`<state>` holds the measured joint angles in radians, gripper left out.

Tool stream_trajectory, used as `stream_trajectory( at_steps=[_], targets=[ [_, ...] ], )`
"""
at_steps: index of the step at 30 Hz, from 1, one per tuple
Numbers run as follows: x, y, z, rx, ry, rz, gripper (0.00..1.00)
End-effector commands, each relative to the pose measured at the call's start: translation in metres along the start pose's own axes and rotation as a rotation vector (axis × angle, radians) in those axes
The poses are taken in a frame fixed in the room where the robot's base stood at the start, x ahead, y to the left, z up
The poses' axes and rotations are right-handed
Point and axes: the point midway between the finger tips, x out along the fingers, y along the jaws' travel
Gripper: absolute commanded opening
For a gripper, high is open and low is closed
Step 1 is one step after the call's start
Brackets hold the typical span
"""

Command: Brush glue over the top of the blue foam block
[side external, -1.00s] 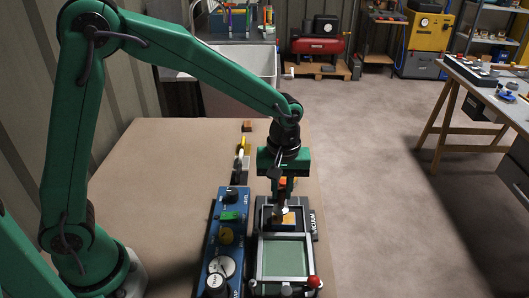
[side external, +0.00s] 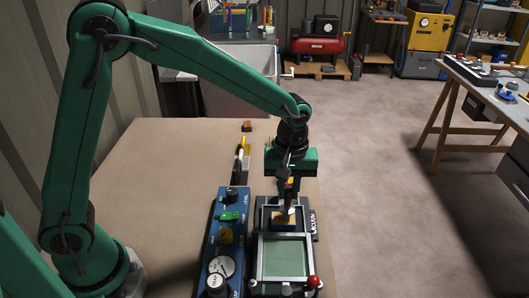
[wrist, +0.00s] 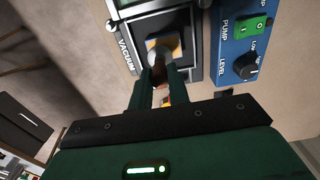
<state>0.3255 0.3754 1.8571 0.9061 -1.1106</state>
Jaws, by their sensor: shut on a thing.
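The blue foam block (side external: 283,227) sits in the dark tray (side external: 264,214) at the far end of the vacuum fixture; its top looks tan-orange, with blue at the sides. It also shows in the wrist view (wrist: 178,45). My gripper (side external: 290,188) is above the block, pointing down. It is shut on a brush (side external: 289,206), whose pale lower end is at or just above the block's top; contact cannot be told. In the wrist view, my gripper (wrist: 163,76) has the brush's round grey end (wrist: 160,58) beyond its fingers, covering part of the block.
A grey frame with a green panel (side external: 286,258) lies just nearer than the block, with a red knob (side external: 313,282) at its corner. A blue control box (side external: 226,236) stands close left. Small tools, one yellow (side external: 245,145), lie behind. The bench's left is clear.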

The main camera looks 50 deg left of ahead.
Motion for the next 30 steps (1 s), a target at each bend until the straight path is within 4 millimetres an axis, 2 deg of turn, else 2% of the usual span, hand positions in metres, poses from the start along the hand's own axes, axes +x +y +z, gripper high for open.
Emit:
stream_trajectory(
  at_steps=[16, 30],
  targets=[
    [0.001, 0.013, 0.000, 0.001, -0.001, -0.002, 0.00],
    [-0.001, 0.015, 0.000, 0.001, 0.000, 0.000, 0.00]
  ],
)
